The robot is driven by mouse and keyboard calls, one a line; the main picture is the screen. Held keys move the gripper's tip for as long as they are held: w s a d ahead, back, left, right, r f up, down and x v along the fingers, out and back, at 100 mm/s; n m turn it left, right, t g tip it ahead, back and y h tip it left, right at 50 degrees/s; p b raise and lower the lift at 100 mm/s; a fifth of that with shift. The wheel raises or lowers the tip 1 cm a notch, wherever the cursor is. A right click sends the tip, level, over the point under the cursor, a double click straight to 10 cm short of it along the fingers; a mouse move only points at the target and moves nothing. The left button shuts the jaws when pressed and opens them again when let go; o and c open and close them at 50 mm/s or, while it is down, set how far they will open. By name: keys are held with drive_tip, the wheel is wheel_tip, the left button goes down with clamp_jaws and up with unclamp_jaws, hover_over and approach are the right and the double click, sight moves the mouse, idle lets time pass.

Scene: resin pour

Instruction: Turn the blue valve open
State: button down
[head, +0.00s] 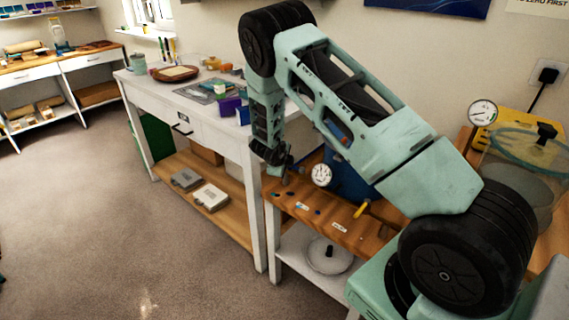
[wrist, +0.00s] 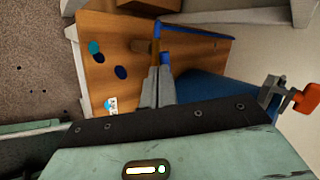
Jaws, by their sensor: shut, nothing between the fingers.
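My gripper (head: 285,180) points down at the left end of the wooden bench top (head: 325,222). In the wrist view its two fingers (wrist: 158,82) are together, with nothing seen between them. Small blue parts (wrist: 165,57) show just beyond the fingertips in the wrist view; they may belong to the blue valve, but its handle's shape and angle are not clear. I cannot tell whether the fingers touch them. In the head view the arm and gripper hide that spot.
A round white gauge (head: 322,175) stands just right of my gripper. A yellow handle (head: 362,209) is further right on the bench. A clear-lidded pot (head: 515,165) with another gauge (head: 483,112) is at the right. A white table (head: 150,88) with tools stands behind. The carpet at left is clear.

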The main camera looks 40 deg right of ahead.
drive_tip(key=shift+w+d, duration=0.35)
drive_tip(key=shift+w, duration=0.05)
drive_tip(key=shift+d, duration=0.1)
idle(0.4)
